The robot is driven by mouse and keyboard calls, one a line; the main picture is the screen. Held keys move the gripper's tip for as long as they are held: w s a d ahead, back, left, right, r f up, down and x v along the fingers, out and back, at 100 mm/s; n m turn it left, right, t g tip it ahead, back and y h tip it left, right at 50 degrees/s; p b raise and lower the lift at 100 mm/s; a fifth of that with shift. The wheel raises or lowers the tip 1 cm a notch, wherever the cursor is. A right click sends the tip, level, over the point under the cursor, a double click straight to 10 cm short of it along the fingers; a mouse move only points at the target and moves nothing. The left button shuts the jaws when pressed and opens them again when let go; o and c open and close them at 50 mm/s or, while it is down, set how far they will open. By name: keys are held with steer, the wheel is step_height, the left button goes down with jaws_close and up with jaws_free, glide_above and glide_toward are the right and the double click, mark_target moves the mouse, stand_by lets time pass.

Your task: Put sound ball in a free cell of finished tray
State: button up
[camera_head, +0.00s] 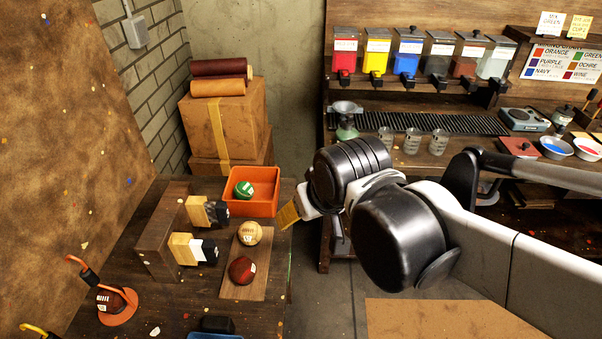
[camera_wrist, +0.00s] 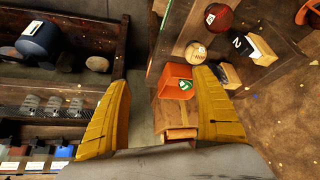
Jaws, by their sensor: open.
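A cream ball (camera_head: 249,233) and a dark red ball (camera_head: 242,269) with a white label rest on a flat wooden board (camera_head: 237,291) on the dark bench. A green ball (camera_head: 244,190) lies in an orange bin (camera_head: 263,207) behind them. I cannot tell which ball is the sound one. No tray with cells can be made out; a blue edge (camera_head: 213,336) at the bottom is cut off. My gripper (camera_wrist: 161,108) is open and empty, its yellow fingers apart. In the head view one yellow finger (camera_head: 289,215) shows just right of the orange bin, apart from the balls.
Wooden blocks with dark ends (camera_head: 203,212) stand left of the board. Boxes with leather rolls (camera_head: 222,115) stand behind. A shelf with paint dispensers and jars (camera_head: 439,143) is at right.

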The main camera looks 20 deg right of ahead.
steer(key=s+d+m+t, duration=0.1)
steer(key=s+d, duration=0.3)
steer(key=s, duration=0.1)
steer(key=shift+r, duration=0.3)
stand_by(1.9)
